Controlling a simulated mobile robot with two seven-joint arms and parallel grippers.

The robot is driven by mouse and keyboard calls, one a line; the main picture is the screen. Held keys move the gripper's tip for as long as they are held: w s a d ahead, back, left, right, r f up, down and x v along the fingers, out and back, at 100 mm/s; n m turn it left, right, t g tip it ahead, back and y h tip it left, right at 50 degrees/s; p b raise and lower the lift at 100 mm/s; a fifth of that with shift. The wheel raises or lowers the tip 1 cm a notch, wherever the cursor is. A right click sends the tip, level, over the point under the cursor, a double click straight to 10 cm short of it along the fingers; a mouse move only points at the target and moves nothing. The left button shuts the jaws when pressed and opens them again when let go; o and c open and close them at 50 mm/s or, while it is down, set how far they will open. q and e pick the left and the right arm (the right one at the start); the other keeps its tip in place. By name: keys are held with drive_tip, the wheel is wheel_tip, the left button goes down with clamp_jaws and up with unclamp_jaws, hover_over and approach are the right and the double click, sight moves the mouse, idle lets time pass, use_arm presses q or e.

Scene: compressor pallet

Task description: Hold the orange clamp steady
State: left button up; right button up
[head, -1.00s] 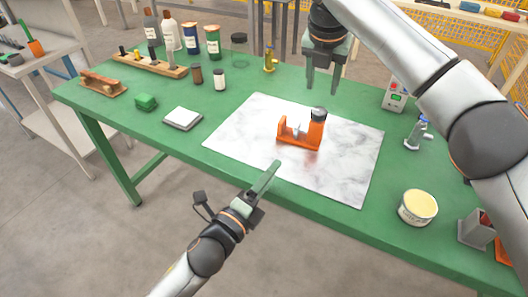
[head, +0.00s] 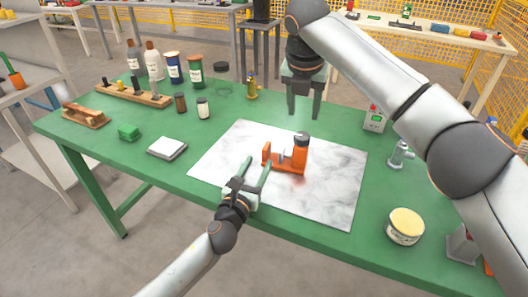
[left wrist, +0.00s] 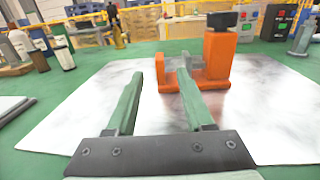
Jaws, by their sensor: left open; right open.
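The orange clamp (head: 299,157) stands upright on the white marbled sheet in the middle of the green table. It has a tall block with a dark cap at its right and a lower jaw at its left. My left gripper (head: 257,168) is open just in front and left of the clamp. In the left wrist view the clamp (left wrist: 216,62) is beyond the left gripper (left wrist: 158,92), whose right finger overlaps the clamp's lower part. I cannot tell whether that finger touches it. My right gripper (head: 304,108) is open and empty, pointing down above and behind the clamp.
The marbled sheet (head: 225,160) is otherwise bare. A cream-topped tub (head: 405,226) and a silver fitting (head: 400,153) stand at right. A grey pad (head: 167,148), a green block (head: 129,132) and a wooden rack with bottles behind it are at left.

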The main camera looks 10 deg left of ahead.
sight(264, 153)
use_arm(q)
drive_tip(key=x, duration=0.7)
drive_tip(key=shift+w, duration=0.25)
clamp_jaws()
idle(1.2)
